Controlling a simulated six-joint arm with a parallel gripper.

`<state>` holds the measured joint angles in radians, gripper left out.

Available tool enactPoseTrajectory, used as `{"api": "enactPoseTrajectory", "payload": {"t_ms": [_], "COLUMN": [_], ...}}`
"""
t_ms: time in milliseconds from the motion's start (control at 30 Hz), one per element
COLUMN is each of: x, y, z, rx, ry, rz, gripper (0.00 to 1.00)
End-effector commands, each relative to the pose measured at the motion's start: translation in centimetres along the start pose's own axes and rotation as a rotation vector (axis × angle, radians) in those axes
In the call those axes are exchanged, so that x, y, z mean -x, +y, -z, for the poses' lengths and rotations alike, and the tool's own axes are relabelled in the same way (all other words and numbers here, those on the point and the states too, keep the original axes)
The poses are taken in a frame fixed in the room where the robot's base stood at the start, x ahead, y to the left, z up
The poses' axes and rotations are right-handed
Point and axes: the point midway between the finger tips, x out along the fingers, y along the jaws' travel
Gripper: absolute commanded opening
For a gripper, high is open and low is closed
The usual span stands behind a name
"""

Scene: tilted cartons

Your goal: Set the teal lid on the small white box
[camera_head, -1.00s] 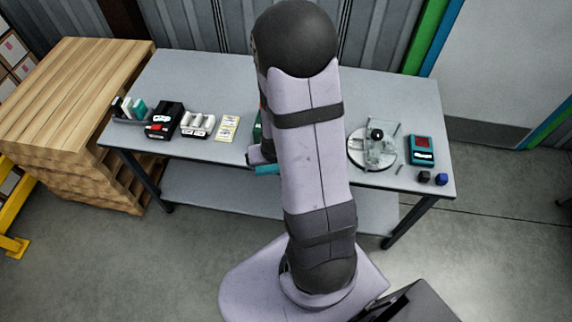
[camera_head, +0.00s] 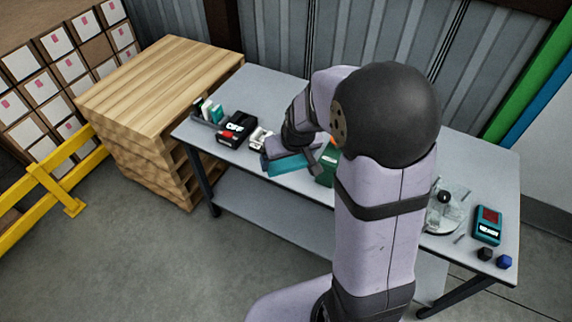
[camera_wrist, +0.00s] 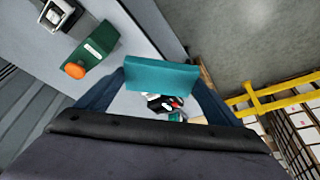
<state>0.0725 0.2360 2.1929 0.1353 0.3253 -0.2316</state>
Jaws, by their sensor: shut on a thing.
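The teal lid (camera_head: 287,164) is held by my gripper (camera_head: 293,157) above the table, left of the green box. In the wrist view the teal lid (camera_wrist: 161,74) is tilted, with the fingers of my gripper (camera_wrist: 160,84) closed on its two ends. A small open white box-like thing with a dark inside (camera_wrist: 60,15) shows at the top left of the wrist view, beyond the green box; I cannot tell for sure that it is the small white box. My arm hides part of the table in the head view.
A green box (camera_wrist: 88,52) with an orange knob stands near the lid. A black-and-red device (camera_head: 237,130) and a grey rack (camera_head: 207,112) are at the table's left. A round glass fixture (camera_head: 444,212), a teal device (camera_head: 488,225) and two small dark blocks are at the right.

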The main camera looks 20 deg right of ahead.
Motion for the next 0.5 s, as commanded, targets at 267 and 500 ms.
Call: {"api": "enactPoseTrajectory", "payload": {"t_ms": [267,500], "x": [-2.3,-5.3], "y": [4.3,11.9], "z": [2.3,4.9], "rx": [0.06,0.203], "ry": [0.001,0.002], "rz": [0.027,0.087], "gripper": [0.74,0.74]}}
